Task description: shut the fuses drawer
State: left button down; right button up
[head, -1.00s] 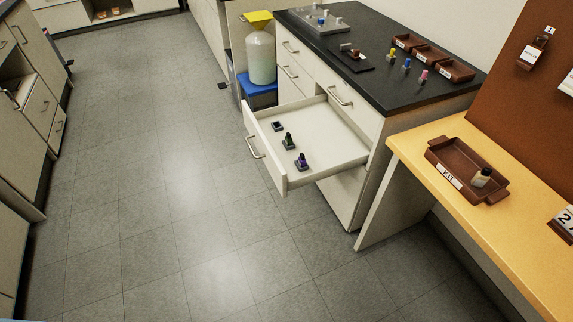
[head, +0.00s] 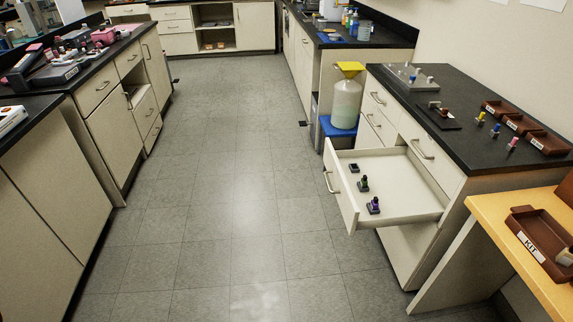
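An open drawer (head: 418,214) sticks out to the left from the white cabinet under the black worktop at the right. Its handle (head: 329,182) is on the front panel, facing the aisle. Inside lie a small dark square piece (head: 354,167), a dark piece with green (head: 363,184) and a dark piece with purple (head: 374,205). I cannot read a label on this drawer. Neither of my grippers shows in the head view.
A yellow-topped bottle (head: 346,100) stands on a blue box (head: 336,130) behind the drawer. A wooden table (head: 503,232) with a brown KIT tray (head: 518,225) is at the lower right. The tiled aisle floor (head: 230,200) is clear. Cabinets (head: 110,130) line the left.

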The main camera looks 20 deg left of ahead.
aim_at(406, 192)
jog(key=u, duration=0.35)
jog(key=i, duration=1.35)
jog(key=z, duration=0.5)
